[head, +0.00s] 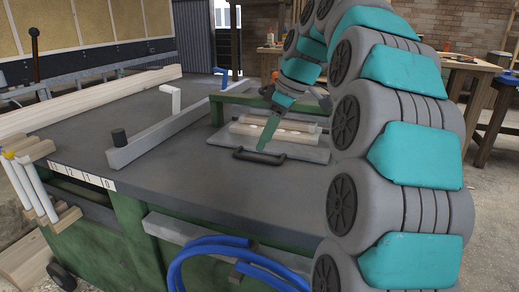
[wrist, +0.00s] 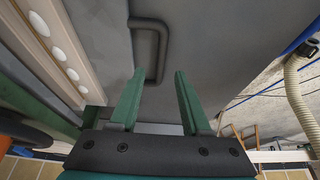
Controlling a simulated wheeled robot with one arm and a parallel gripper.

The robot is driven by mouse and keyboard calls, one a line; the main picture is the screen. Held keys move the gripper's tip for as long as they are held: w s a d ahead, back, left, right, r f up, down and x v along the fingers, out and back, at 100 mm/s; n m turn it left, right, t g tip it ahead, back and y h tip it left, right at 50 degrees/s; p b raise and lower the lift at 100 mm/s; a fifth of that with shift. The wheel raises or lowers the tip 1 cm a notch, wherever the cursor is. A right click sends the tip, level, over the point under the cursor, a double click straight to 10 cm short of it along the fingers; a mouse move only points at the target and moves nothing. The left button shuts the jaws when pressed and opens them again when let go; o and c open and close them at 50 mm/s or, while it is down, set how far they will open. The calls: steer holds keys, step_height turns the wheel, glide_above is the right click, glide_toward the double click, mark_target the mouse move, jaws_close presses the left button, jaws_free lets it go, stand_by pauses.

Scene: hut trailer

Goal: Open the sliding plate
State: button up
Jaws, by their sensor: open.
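The sliding plate (head: 225,139) is a flat grey panel on the dark workbench top, with a black bar handle (head: 259,158) at its near edge. In the wrist view the handle (wrist: 162,50) is a dark U shape, and its lower end appears between my fingertips. My gripper (head: 263,147) has green fingers pointing down at the handle from behind and above. The wrist view shows my gripper (wrist: 158,72) open, with a finger on each side and nothing clamped. I cannot tell whether the fingers touch the handle.
A pale wooden piece with round light spots (head: 275,131) lies behind the handle. A long grey fence bar (head: 165,133) crosses the bench to the left, with a white upright lever (head: 170,100). Blue hoses (head: 220,245) hang at the front. The bench top near the handle is clear.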

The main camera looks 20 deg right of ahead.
steer(key=shift+x, duration=2.25)
steer(key=shift+s, duration=0.1)
jaws_close()
